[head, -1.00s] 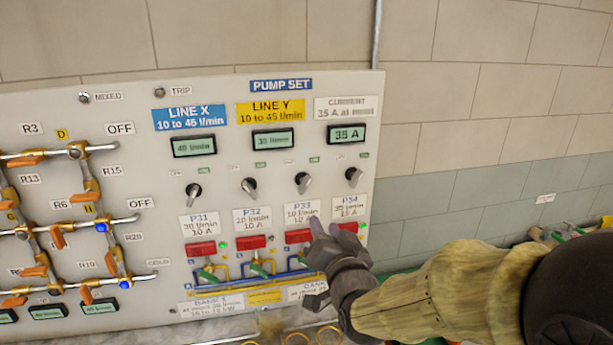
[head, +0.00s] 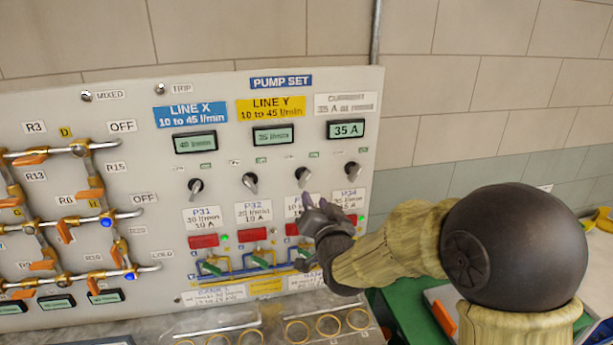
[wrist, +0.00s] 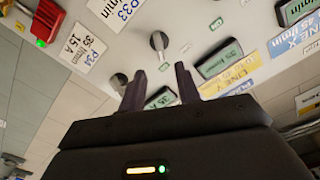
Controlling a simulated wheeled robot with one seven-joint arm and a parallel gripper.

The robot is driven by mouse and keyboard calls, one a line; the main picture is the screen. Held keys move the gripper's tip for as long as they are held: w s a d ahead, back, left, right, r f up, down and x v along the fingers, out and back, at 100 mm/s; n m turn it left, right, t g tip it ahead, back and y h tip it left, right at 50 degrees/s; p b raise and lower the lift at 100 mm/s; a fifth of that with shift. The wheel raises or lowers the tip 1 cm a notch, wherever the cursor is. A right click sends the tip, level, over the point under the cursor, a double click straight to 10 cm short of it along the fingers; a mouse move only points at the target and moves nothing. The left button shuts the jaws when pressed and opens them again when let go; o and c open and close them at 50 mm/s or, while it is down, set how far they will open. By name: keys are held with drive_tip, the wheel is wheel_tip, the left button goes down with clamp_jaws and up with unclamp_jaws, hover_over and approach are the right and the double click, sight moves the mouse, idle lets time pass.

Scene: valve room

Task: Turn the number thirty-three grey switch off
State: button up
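The number thirty-three grey switch (head: 302,177) is a round knob with a pointer grip, third in the row on the white panel, above the P33 label. In the head view its grip leans up to the right. It also shows in the wrist view (wrist: 158,42), beyond my fingertips and seen from below. My gripper (head: 313,203) is just below the knob, in front of the P33 label, which it partly hides. In the wrist view its two fingers (wrist: 161,80) stand apart with nothing between them, and do not appear to touch the knob.
Similar knobs for P31 (head: 195,186), P32 (head: 250,182) and P34 (head: 352,170) sit in the same row. Red blocks (head: 203,241) with green lamps lie below. Brass pipework with orange levers (head: 90,194) covers the panel's left. A bench with rings (head: 328,323) stands below.

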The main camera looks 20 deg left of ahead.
sight(306, 181)
drive_tip(key=p+x, duration=0.4)
drive_tip(key=x, duration=0.5)
drive_tip(key=shift+w+a, duration=0.15)
drive_tip(key=shift+w, duration=0.35)
drive_tip(key=shift+s, duration=0.25)
drive_tip(key=shift+w, duration=0.1)
clamp_jaws()
